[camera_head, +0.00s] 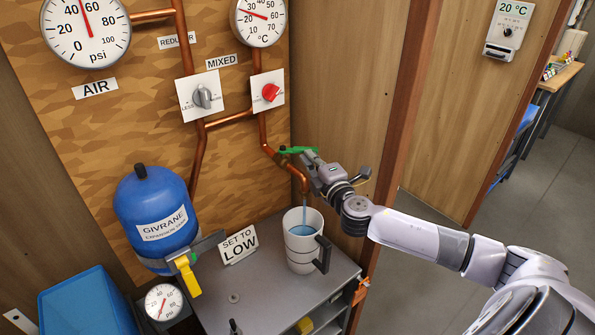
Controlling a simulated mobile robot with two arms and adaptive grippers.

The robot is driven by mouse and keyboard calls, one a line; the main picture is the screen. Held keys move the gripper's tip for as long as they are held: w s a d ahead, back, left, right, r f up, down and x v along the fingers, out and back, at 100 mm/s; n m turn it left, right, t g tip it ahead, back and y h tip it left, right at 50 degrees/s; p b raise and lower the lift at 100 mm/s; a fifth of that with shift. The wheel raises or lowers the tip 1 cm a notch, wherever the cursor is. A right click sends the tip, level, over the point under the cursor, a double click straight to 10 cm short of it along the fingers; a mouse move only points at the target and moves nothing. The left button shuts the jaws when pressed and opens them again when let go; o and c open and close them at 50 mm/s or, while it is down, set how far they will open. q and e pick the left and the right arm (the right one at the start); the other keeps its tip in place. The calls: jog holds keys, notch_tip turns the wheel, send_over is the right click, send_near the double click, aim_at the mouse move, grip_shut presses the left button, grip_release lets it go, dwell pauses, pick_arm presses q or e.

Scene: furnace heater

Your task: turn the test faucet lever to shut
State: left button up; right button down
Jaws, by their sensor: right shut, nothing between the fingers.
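The test faucet is a copper tap (289,168) on the wooden panel, its spout bent downward. Its green lever (297,150) sits on top and points to the right. A thin stream of water runs from the spout into a white mug (301,252) with a dark handle, which holds blue water. My right gripper (308,160) is shut and empty, with its fingertips at the lever's right end. I cannot tell whether they touch it. My left gripper is not in view.
A blue tank (155,212) with a yellow-handled valve (188,275) is at left. A wooden post (400,120) rises behind my right arm. Grey floor is free at right.

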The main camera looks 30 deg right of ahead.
jog(key=shift+w+d+b, duration=0.6)
jog(key=shift+w+d, duration=1.3)
jog(key=shift+d, duration=0.2)
jog(key=shift+w+d, duration=0.1)
jog(key=shift+w, duration=0.05)
